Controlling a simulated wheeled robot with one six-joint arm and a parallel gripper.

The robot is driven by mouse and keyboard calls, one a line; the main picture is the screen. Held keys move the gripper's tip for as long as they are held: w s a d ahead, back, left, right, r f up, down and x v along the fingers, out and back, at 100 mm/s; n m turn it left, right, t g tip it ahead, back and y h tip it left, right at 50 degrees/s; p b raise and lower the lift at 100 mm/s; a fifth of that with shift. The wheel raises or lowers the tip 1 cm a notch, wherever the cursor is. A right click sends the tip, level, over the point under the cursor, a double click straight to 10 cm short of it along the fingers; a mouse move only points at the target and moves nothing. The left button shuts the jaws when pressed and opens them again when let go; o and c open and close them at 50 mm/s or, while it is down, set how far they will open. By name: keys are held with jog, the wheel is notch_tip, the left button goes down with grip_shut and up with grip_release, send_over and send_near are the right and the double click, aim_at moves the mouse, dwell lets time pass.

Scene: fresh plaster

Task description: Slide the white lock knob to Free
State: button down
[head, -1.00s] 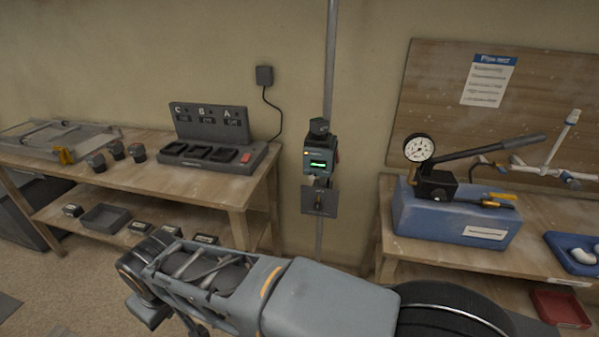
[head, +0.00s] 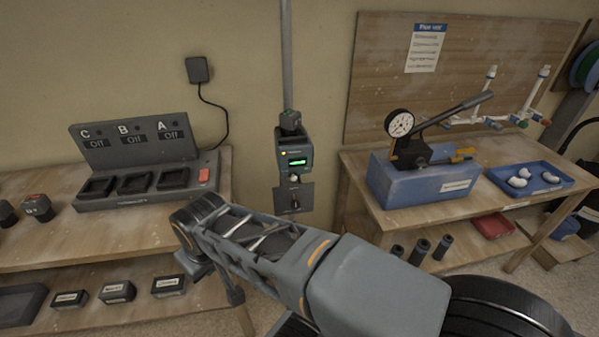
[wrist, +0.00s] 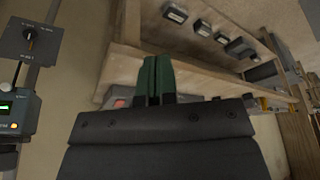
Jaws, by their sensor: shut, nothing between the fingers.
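A grey wall device with a green-lit screen (head: 297,162) hangs on the pipe between the benches, with a dark plate (head: 285,199) below it. A small whitish part (head: 294,178) sits at the device's lower edge; I cannot tell whether it is the white lock knob, and no label reading Free is legible.
The left bench holds a charging station (head: 147,180) with its cable on the wall. The right bench holds a blue pump (head: 420,178) with a gauge and a blue tray (head: 528,181). Small labelled boxes (head: 117,291) line the lower left shelf.

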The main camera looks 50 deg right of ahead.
jog(key=shift+w, duration=0.2)
jog(key=w+d+m+g+h, duration=0.1)
jog(key=w+d+m+h, duration=0.1)
jog(key=d, duration=0.6)
jog(key=w+d+m+g+h, duration=0.1)
jog(key=w+d+m+h, duration=0.2)
jog(key=w+d, duration=0.3)
jog(key=w+d+m+g+h+b, duration=0.1)
jog(key=w+d+m+h, duration=0.2)
jog(key=d, duration=0.8)
jog(key=shift+w+d+r+m+g, duration=0.25)
jog(key=shift+w+r+m+g, duration=0.15)
jog(key=shift+w+m, duration=0.4)
